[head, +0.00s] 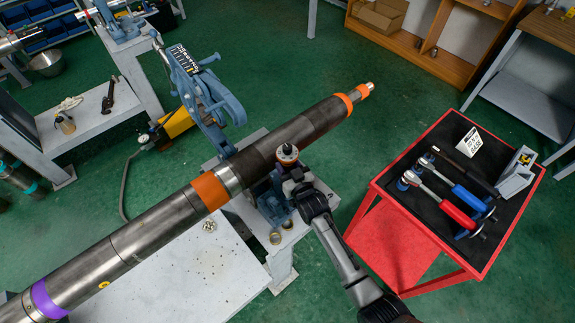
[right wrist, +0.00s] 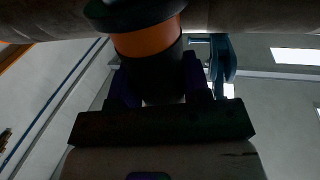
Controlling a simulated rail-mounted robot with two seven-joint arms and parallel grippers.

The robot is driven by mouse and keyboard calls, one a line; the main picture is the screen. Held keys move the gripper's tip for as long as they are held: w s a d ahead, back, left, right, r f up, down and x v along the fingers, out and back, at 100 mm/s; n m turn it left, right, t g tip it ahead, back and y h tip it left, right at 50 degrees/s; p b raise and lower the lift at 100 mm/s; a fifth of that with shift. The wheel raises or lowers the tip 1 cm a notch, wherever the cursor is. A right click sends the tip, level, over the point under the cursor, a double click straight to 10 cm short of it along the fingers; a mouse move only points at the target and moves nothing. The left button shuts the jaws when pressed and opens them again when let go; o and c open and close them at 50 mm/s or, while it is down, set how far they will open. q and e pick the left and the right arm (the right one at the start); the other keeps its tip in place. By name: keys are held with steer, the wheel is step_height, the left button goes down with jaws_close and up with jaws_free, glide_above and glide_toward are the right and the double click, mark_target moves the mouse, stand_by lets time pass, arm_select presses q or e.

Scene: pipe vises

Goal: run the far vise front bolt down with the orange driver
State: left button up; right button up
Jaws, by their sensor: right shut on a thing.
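My right gripper (head: 294,180) is shut on the orange driver (head: 287,155), beside the dark pipe (head: 290,132) at the middle of the head view. In the right wrist view the driver's orange band (right wrist: 150,38) stands upright between dark parts, and the right gripper (right wrist: 155,85) is around its lower part. A blue vise body (head: 272,203) shows under the driver, with a blue upper arm (head: 205,100) tilted up across the pipe. The front bolt is hidden by the driver and gripper, so I cannot tell whether they touch. My left gripper is not in view.
The long pipe runs diagonally over a grey bench (head: 175,285). A red cart (head: 385,180) at right carries a red-handled tool (head: 446,205), a blue-handled tool (head: 462,192) and a grey box (head: 516,176). Another blue vise (head: 122,25) stands at the back left. Green floor is clear between.

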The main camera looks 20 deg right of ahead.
mark_target(291, 164)
steer(key=shift+f, duration=0.15)
stand_by(0.3)
steer(key=shift+f+b, duration=0.4)
steer(key=shift+b, duration=0.05)
steer(key=shift+f, duration=0.3)
stand_by(0.9)
stand_by(0.5)
steer(key=shift+r+p, duration=0.15)
steer(key=shift+p, duration=0.25)
steer(key=shift+r+p, duration=1)
steer(key=shift+r, duration=0.2)
steer(key=shift+r+p, duration=1.3)
steer(key=shift+r, duration=0.15)
